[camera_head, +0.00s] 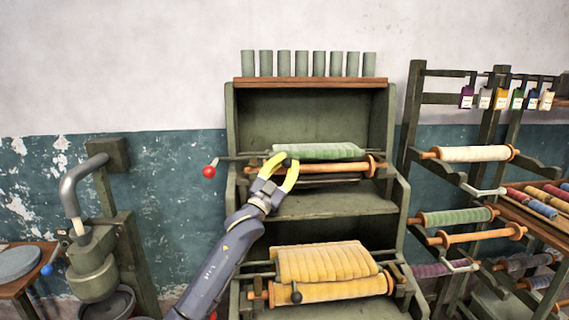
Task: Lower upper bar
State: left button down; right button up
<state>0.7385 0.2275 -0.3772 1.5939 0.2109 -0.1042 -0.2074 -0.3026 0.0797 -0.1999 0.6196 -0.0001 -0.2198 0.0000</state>
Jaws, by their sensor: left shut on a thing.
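The upper bar (335,169) is an orange-brown roller lying across the green wooden cabinet (232,130), just below a green fabric roll (318,151). My left gripper (286,167) has yellow fingers. It is shut on a small dark knob at the left part of the upper bar, and the fingers hide most of that knob. A lever with a red ball end (209,171) sticks out to the left of the cabinet at the same height. My right gripper does not show in this view.
A yellow fabric roll (325,264) with a dark knob (296,294) sits lower on the cabinet. Several grey-green cylinders (300,64) stand on top. A rack with rollers (470,154) stands at the right. A green press (92,262) stands at the left.

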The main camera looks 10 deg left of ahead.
pick_arm(q)
jog(key=shift+d+f, duration=0.15)
jog(key=shift+f, duration=0.1)
jog(key=c, duration=1.1)
grip_release()
jog(key=shift+r, duration=0.15)
jog(key=shift+o, duration=0.2)
jog(key=v, duration=1.2)
jog(key=shift+s, duration=0.15)
